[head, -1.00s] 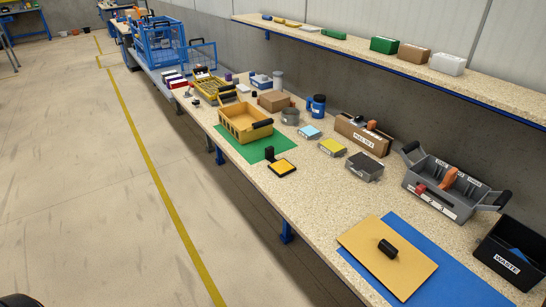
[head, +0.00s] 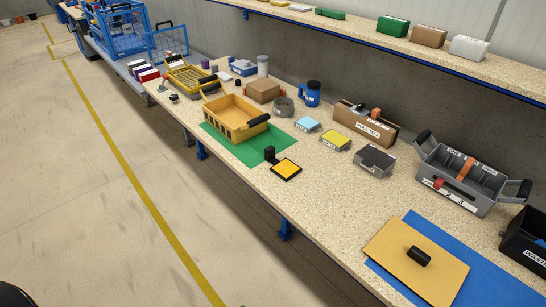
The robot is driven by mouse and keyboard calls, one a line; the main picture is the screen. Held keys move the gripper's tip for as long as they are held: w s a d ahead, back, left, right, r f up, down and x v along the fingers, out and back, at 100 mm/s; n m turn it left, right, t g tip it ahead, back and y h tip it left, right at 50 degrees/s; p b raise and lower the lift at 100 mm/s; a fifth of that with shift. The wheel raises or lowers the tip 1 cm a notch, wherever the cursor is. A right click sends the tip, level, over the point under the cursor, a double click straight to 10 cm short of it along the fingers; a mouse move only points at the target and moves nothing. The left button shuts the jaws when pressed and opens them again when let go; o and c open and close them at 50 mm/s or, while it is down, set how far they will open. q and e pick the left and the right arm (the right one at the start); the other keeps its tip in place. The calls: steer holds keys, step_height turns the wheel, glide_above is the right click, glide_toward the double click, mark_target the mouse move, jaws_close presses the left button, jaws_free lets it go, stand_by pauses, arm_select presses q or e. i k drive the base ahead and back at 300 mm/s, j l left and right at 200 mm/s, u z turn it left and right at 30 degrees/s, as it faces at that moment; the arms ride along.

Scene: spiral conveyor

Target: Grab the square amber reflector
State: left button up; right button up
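The square amber reflector (head: 286,169) lies flat on the speckled bench near its front edge, an amber face in a black frame. A small black upright block (head: 270,154) stands just behind its left corner, on or at the edge of the green mat; I cannot tell whether it is joined to the reflector. Neither of my grippers is in the head view.
A yellow crate (head: 236,131) stands on the green mat (head: 255,155) to the left. Bare bench (head: 310,195) lies around the reflector's front and right.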

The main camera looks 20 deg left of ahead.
mark_target(285, 169)
steer(key=i+j, duration=0.15)
steer(key=j, duration=0.3)
steer(key=i+j+z, duration=0.1)
steer(key=j, duration=0.35)
steer(key=i+j, duration=0.15)
steer(key=j, duration=0.3)
steer(key=i+j+z, duration=0.1)
steer(key=j, duration=0.4)
steer(key=i+j, duration=0.1)
steer(key=j, duration=0.35)
steer(key=i+j+z, duration=0.1)
steer(key=j, duration=0.4)
